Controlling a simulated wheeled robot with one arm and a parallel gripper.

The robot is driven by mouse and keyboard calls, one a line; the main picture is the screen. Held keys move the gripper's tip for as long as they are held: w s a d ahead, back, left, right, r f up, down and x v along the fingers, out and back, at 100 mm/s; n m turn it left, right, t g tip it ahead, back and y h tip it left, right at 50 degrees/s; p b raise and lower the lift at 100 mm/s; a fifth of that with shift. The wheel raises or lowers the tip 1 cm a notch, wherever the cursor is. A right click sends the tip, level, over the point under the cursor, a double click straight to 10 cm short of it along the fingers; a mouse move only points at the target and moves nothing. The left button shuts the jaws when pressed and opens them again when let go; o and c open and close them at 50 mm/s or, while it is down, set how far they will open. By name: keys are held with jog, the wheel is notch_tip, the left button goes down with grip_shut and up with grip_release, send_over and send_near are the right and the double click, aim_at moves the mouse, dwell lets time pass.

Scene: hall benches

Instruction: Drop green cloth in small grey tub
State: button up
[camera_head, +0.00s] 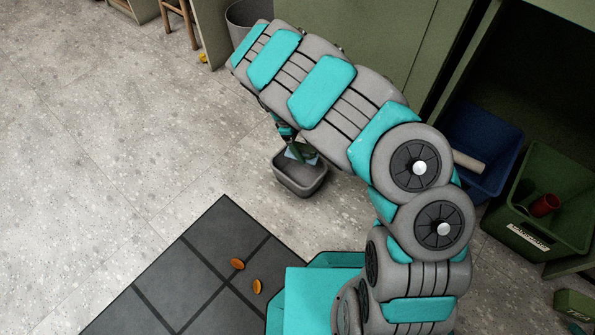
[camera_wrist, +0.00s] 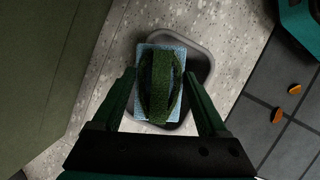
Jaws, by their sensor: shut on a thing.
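The green cloth (camera_wrist: 160,88) is folded and sits between the fingers of my gripper (camera_wrist: 161,80), which is shut on it. In the head view the cloth (camera_head: 306,153) shows below my gripper (camera_head: 287,134), at the small grey tub (camera_head: 300,184) on the floor. In the wrist view the tub (camera_wrist: 203,68) lies behind the cloth, so the cloth is over its opening. A light blue flat thing (camera_wrist: 143,50) shows just behind the cloth; I cannot tell whether it lies in the tub. The cloth hides much of the tub's inside.
A dark tiled mat (camera_head: 205,270) with two orange oval things (camera_head: 237,264) lies nearby. A blue bin (camera_head: 490,150) and a green bin (camera_head: 540,215) holding a red thing (camera_head: 544,205) stand right. A grey bin (camera_head: 240,20) stands at the back.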

jog(key=o, duration=1.2)
jog(key=p+v, duration=0.1)
jog(key=v, duration=0.7)
jog(key=shift+f, duration=0.1)
